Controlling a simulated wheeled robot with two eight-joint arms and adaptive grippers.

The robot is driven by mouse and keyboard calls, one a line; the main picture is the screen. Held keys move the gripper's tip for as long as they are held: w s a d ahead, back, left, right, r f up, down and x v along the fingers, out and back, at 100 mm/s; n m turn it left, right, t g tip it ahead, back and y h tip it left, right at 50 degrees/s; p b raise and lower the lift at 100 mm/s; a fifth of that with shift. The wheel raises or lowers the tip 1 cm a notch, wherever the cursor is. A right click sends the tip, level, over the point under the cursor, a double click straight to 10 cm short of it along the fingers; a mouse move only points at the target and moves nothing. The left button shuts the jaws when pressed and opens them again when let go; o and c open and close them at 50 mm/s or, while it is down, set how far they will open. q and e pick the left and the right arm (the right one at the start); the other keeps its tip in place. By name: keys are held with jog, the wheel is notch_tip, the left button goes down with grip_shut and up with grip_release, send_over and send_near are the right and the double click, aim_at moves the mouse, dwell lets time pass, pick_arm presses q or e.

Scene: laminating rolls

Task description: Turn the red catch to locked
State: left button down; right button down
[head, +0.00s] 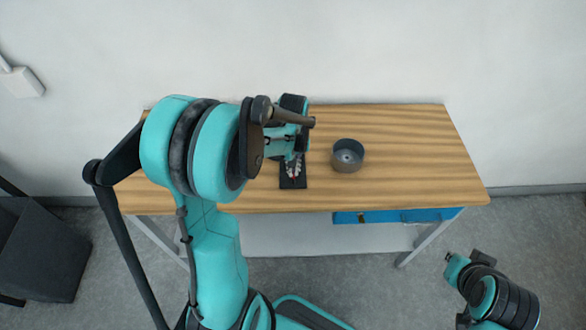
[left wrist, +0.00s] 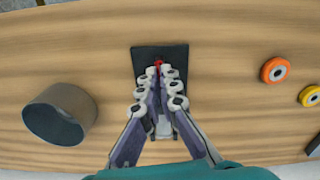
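The red catch (left wrist: 158,63) is a small red piece on a dark plate (left wrist: 174,56) lying on the wooden table. In the head view the dark plate (head: 292,183) lies left of the table's middle, with a bit of red at the fingertips. My left gripper (left wrist: 161,72) points down over the plate, its fingertips close together right at the catch. The fingers partly cover the catch, so I cannot tell whether they grip it or which way it is turned. In the head view my left gripper (head: 293,165) is partly hidden by my arm.
A grey round bowl (head: 348,155) stands right of the plate and also shows in the left wrist view (left wrist: 60,115). There, an orange ring (left wrist: 275,69) and a yellow ring (left wrist: 310,96) lie at the right. The table's right side (head: 430,150) is clear.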

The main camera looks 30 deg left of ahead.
pick_arm(q)
jog(key=shift+m, duration=0.9)
jog(key=c, duration=1.8)
grip_release()
jog(key=shift+r, duration=0.1)
notch_tip(320, 180, up, 12)
jog(key=shift+f, duration=0.1)
